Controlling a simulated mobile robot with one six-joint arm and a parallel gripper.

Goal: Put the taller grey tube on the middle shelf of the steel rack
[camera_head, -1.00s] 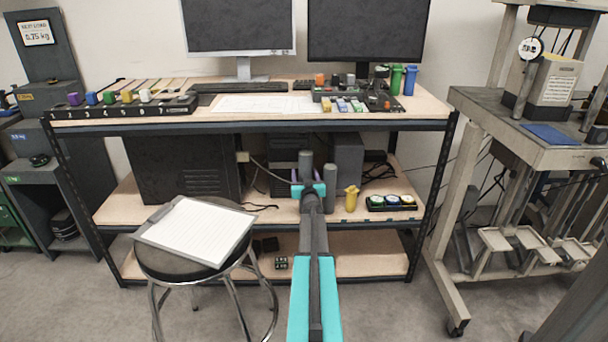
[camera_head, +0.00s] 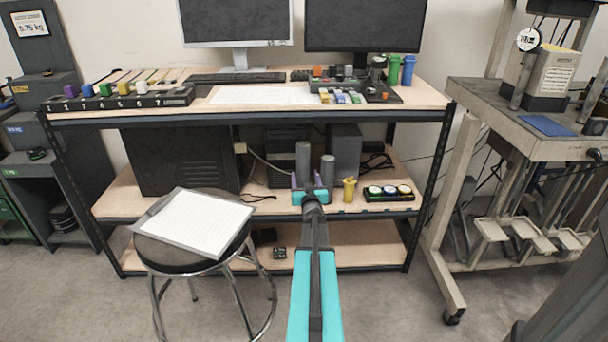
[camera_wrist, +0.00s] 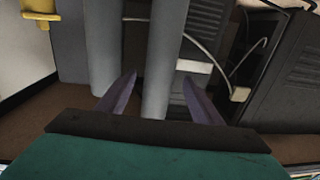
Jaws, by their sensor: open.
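The taller grey tube (camera_head: 303,160) stands on the workbench's lower board, left of the shorter grey tube (camera_head: 328,171). My gripper (camera_head: 307,184) is open at the taller tube, and its purple fingers show to either side of the tube's lower part. In the wrist view, the taller tube (camera_wrist: 163,65) lies between the two fingers of my gripper (camera_wrist: 160,98). The shorter tube (camera_wrist: 103,45) is outside them, behind the left finger. Whether the fingers touch the tube I cannot tell. A grey rack-like unit (camera_head: 62,170) stands at the far left, partly cut off.
A yellow object (camera_head: 349,190) and a black tray of round pieces (camera_head: 389,192) lie right of the tubes. A dark computer case (camera_head: 180,160) is to their left. The bench top (camera_head: 430,97) overhangs them. A stool with a clipboard (camera_head: 196,222) stands in front.

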